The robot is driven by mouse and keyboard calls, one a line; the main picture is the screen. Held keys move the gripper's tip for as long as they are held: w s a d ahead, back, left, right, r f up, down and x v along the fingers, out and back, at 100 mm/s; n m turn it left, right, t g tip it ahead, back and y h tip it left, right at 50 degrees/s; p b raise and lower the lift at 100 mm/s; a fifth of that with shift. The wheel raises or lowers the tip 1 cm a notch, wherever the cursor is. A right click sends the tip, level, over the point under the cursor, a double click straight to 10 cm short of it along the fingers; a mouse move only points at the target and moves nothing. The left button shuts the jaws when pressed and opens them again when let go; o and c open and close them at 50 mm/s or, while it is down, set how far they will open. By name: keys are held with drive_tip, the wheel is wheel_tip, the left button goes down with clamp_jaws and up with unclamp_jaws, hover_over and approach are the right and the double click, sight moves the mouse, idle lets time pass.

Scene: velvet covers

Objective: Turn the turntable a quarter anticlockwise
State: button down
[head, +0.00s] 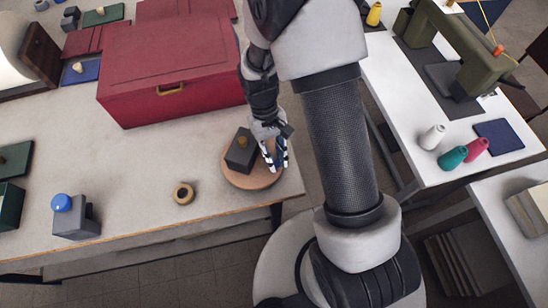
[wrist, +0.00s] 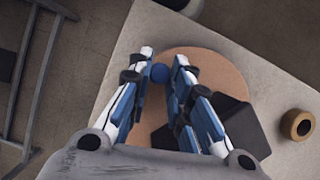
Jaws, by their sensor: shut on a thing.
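The turntable (head: 240,179) is a round, light-brown wooden disc near the right front corner of the table. It also shows in the wrist view (wrist: 215,68). A dark grey block (head: 239,155) with a small brass-coloured knob stands on its left part, and in the wrist view the block (wrist: 247,128) is partly behind a finger. My gripper (head: 275,158) reaches down over the right part of the disc. In the wrist view its fingers stand either side of a small blue knob (wrist: 160,73) on the disc and are shut on it. The fingers hide the knob in the head view.
A large red box (head: 175,70) stands close behind the turntable. A wooden ring (head: 184,193) lies to its left, and a grey block with a blue ball (head: 75,217) is farther left. The table's edge is close on the right. Bare tabletop lies between.

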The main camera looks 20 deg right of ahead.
sight(275, 153)
drive_tip(key=shift+w+d+n+h+p, duration=0.2)
drive_tip(key=shift+w+n+h, duration=0.25)
drive_tip(key=shift+n, duration=0.4)
drive_tip(key=shift+w+d+n+h+p, duration=0.25)
drive_tip(key=shift+w+n, duration=0.3)
drive_tip(key=shift+n, duration=0.3)
drive_tip(key=shift+w+n+t+h, duration=0.5)
drive_tip(key=shift+w+n, duration=0.35)
drive_tip(key=shift+n, duration=0.65)
drive_tip(key=shift+w, duration=0.15)
drive_tip(key=c, duration=1.5)
unclamp_jaws()
drive_tip(key=v, duration=1.1)
drive_tip(key=shift+a+r, duration=0.15)
drive_tip(key=shift+r, duration=0.3)
drive_tip(key=shift+w, duration=0.1)
